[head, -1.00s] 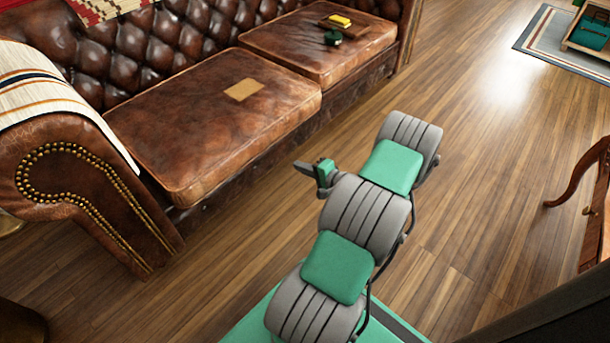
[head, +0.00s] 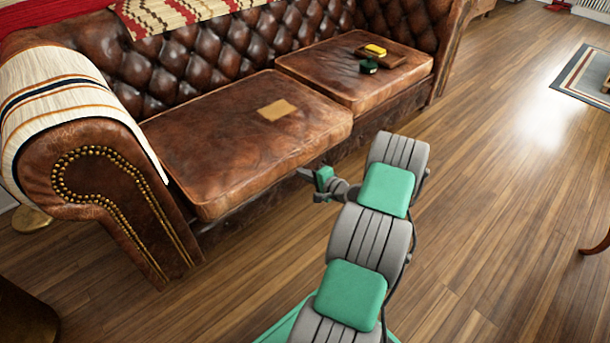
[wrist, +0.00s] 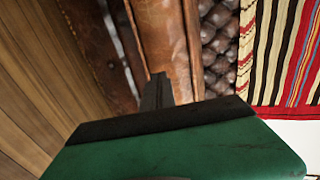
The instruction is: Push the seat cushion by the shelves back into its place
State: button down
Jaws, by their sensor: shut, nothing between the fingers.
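Two brown leather seat cushions lie on the tufted sofa. The left cushion (head: 225,150), with a tan patch (head: 277,110) on top, sticks out past the sofa's front base. The right cushion (head: 345,70) sits farther back. No shelves show, so I cannot tell from them which cushion is meant. My gripper (head: 304,172) is shut and empty, in front of the left cushion's front side, toward its right end. In the wrist view, the shut fingers (wrist: 158,80) point at brown leather (wrist: 160,35); I cannot tell whether they touch it.
A yellow item (head: 375,50) and a dark green item (head: 369,66) are on the right cushion, by a small brown tray. A striped throw (head: 70,100) covers the left armrest (head: 100,190). Wooden floor (head: 490,190) is open to the right.

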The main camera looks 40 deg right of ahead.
aim_at(292, 166)
jog(key=shift+w+b, duration=0.55)
jog(key=shift+w, duration=1.25)
jog(key=shift+s+p, duration=0.3)
jog(key=shift+s, duration=1.45)
jog(key=s+p, duration=0.1)
jog(key=s, duration=1.3)
jog(key=shift+d+p, duration=0.15)
jog(key=shift+p, duration=0.15)
